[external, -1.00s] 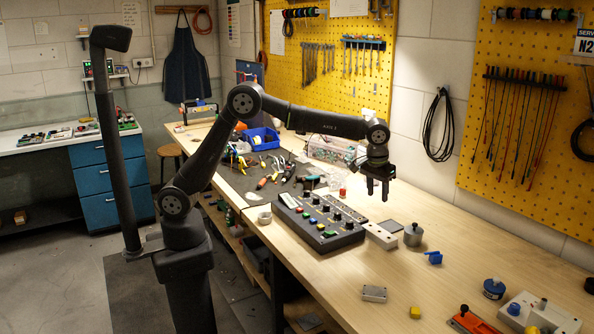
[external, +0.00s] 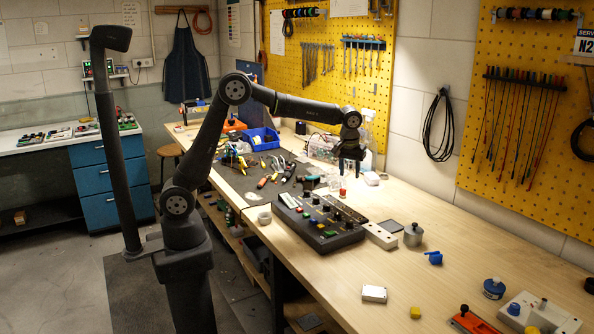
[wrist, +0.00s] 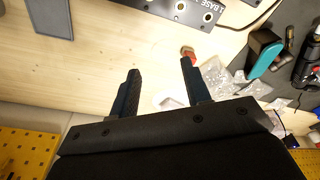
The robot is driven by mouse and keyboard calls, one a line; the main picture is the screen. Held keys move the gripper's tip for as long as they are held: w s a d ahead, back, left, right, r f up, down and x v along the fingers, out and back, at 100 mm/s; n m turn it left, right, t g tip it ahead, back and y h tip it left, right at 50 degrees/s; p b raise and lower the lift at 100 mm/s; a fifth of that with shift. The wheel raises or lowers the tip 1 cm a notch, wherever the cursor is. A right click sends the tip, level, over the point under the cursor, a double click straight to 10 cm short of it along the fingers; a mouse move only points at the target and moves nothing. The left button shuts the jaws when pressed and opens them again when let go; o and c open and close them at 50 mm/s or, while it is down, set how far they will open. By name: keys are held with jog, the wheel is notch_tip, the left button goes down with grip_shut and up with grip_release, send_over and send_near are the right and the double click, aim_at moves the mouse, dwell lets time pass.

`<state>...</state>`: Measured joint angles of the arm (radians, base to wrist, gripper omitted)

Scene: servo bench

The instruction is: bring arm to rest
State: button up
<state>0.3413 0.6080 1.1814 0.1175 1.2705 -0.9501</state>
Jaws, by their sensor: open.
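My gripper (external: 348,168) hangs pointing down above the far part of the bench, behind the black control panel (external: 318,222). In the wrist view my gripper (wrist: 160,82) shows its two dark fingers spread apart, with nothing between them. My arm rises from its base, bends at a high elbow and reaches right toward the pegboard wall. A small red-and-tan part (wrist: 188,52) lies near the tip of the right finger.
A blue bin (external: 261,139) and several hand tools lie on a dark mat behind. The bench middle right is mostly clear.

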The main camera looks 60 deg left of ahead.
jog(key=shift+a, duration=0.9)
jog(key=s+d+m, duration=0.3)
jog(key=d+m, duration=0.1)
jog(key=d, duration=1.6)
jog(key=shift+s+d+m+h, duration=0.15)
jog(key=shift+d+m+h, duration=0.15)
jog(key=shift+d+m, duration=0.1)
jog(key=shift+a, duration=0.1)
